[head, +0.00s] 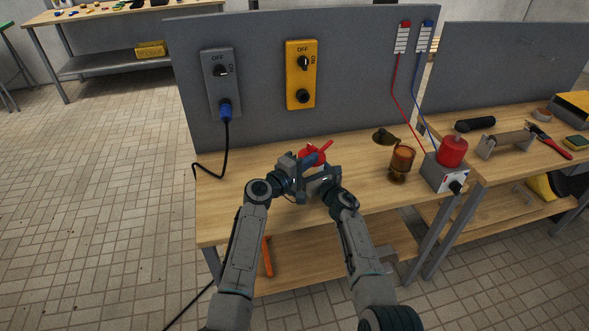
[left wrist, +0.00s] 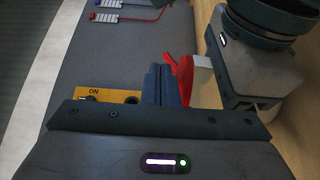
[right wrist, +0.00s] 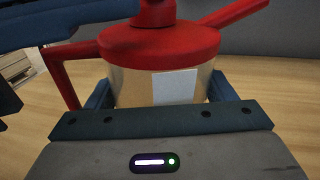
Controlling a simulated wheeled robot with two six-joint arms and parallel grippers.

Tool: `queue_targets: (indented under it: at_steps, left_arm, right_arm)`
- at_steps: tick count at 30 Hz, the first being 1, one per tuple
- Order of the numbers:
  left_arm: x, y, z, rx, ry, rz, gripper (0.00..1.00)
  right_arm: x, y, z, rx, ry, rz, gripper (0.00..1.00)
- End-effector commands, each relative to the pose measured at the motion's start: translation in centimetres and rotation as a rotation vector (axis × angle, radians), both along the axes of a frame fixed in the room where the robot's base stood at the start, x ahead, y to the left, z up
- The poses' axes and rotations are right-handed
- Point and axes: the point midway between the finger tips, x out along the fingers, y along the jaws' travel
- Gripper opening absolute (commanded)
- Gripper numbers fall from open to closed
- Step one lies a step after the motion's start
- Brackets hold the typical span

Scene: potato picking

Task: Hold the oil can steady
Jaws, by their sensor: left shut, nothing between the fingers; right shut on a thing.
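The oil can (right wrist: 155,82) has a red lid, a red handle and spout, and a clear body with a white label. In the right wrist view its body sits between the fingers of my right gripper (right wrist: 160,98), which is shut on it. In the head view the can (head: 313,154) shows as red parts behind my grippers, mostly hidden. My left gripper (head: 308,160) is shut and empty close beside the can's top. In the left wrist view its fingers (left wrist: 166,85) are together, next to the red part of the can (left wrist: 182,72).
The can is over the wooden bench (head: 240,190). A grey panel (head: 260,60) with a grey switch box (head: 221,85) and a yellow switch box (head: 301,75) stands behind. The bench's left part is clear.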

Motion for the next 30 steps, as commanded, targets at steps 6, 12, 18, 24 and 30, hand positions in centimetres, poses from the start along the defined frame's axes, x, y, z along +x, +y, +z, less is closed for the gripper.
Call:
queue_targets:
  at_steps: [6,12,18,24,30]
  left_arm:
    - [-3.5,3.2,0.0,0.006,-0.004,0.006,0.00]
    - [-6.4,5.8,0.0,0.007,-0.004,0.007,0.00]
    - [-7.8,7.0,0.2,0.004,-0.005,0.005,0.00]
    - [-8.0,7.1,0.2,0.005,-0.005,0.006,0.00]
    - [-8.0,7.1,0.2,0.005,-0.005,0.006,0.00]
  right_arm:
    - [0.1,-0.3,0.0,0.000,0.001,-0.005,0.40]
    - [0.1,-0.4,0.0,0.000,0.001,-0.007,0.40]
    - [0.2,-0.5,0.0,0.000,0.001,-0.008,0.40]
    - [0.2,-0.5,0.0,0.000,0.001,-0.008,0.40]
    - [0.2,-0.5,0.0,0.000,0.001,-0.008,0.94]
